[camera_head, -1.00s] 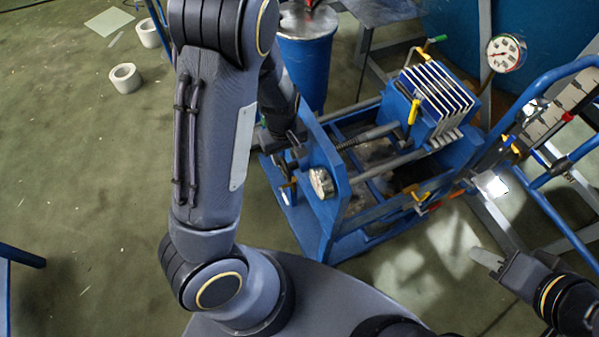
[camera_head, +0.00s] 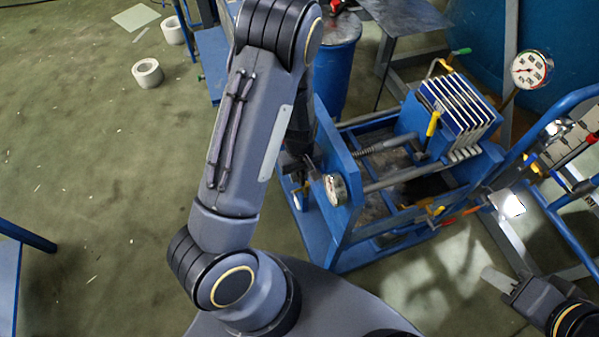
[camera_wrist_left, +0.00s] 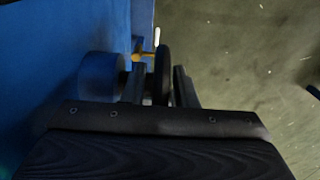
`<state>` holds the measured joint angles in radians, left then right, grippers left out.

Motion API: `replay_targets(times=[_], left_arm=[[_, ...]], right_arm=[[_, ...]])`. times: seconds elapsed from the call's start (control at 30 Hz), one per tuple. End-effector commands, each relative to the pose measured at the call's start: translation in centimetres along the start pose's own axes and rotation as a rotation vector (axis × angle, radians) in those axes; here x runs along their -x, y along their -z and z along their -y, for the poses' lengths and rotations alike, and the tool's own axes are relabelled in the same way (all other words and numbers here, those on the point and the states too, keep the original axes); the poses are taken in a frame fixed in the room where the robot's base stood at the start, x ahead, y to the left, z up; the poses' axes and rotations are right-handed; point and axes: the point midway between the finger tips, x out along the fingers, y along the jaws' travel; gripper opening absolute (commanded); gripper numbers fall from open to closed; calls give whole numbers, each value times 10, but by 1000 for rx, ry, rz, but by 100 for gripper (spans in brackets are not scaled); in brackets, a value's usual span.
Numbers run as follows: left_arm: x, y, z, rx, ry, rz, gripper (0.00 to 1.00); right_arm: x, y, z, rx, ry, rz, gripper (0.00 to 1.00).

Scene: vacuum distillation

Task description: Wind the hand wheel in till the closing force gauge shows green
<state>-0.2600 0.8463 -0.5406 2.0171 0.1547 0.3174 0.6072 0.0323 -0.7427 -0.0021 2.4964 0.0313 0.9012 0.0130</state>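The blue press frame (camera_head: 335,225) stands right of my left arm. My left gripper (camera_head: 307,165) is at that end plate, partly hidden by my arm. In the left wrist view the dark rim of the hand wheel (camera_wrist_left: 162,75), seen edge-on, stands between the fingers of my left gripper (camera_wrist_left: 160,90). Narrow gaps show beside the rim, so the fingers look open around it. My right gripper (camera_head: 498,279) is at the lower right, away from the press; its opening is unclear.
A plate stack (camera_head: 460,105) sits on the press. A larger dial gauge (camera_head: 531,69) stands behind it. A blue drum (camera_head: 335,75) is beyond the press, and a blue tube frame (camera_head: 545,205) is at right. Open floor (camera_head: 100,200) lies to the left.

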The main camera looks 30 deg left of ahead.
Motion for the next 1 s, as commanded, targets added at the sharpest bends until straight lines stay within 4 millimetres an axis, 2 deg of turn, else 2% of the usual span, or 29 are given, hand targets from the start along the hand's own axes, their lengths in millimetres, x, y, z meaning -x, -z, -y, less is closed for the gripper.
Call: replay_targets(times=[0.03, 0.2, 0.37, 0.6, 0.9, 0.93, 1.0], left_arm=[[0, 0, 0, 0, 0, 0, 19], [0, 0, 0, 0, 0, 0, 0], [0, -1, 0, -2, 2, -13, 0], [-2, -2, 0, -3, 3, -128, 0], [-1, -1, 0, 0, 1, -140, 0], [-1, -1, 0, 0, 1, -140, 15], [-1, -1, 0, 0, 1, -139, 24]], right_arm=[[0, 0, 0, 0, 0, 0, 35], [0, 0, 0, 0, 0, 0, 35], [0, 0, 0, 0, 0, 0, 35], [-1, -1, 0, 0, 0, 0, 35], [-1, 0, 0, 0, 0, 0, 35], [-1, 0, 0, 0, 0, 0, 35], [-1, 0, 0, 0, 0, 0, 35]])
